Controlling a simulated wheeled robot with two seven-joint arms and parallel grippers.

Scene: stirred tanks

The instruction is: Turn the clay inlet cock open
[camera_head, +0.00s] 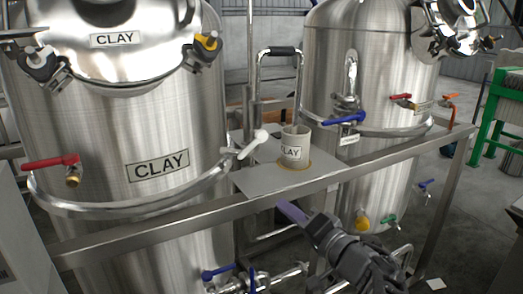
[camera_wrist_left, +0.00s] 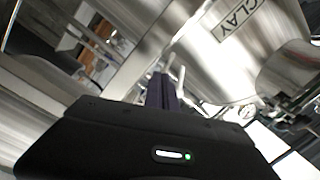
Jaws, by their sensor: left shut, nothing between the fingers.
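The clay tank (camera_head: 155,125) is a large steel vessel at the left with CLAY labels; a label (camera_wrist_left: 236,20) also shows in the left wrist view. A white-handled cock (camera_head: 252,144) sits at its right side, its lever slanting. A red-handled cock (camera_head: 52,162) with a brass end is at its left front, its lever about level. A blue-handled cock (camera_head: 218,272) is low down. I cannot tell which is the inlet cock. My left gripper (camera_head: 290,211) is shut and empty, below the rail and right of the white cock, touching nothing visible. Its purple fingers (camera_wrist_left: 160,92) show in the wrist view.
A steel rail (camera_head: 190,217) crosses in front of the tanks. A CLAY cup (camera_head: 295,150) stands on a small shelf (camera_head: 262,182) near the white cock. A second tank (camera_head: 385,75) with a blue lever (camera_head: 345,119) stands at the right. A bent pipe (camera_head: 278,51) rises between them.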

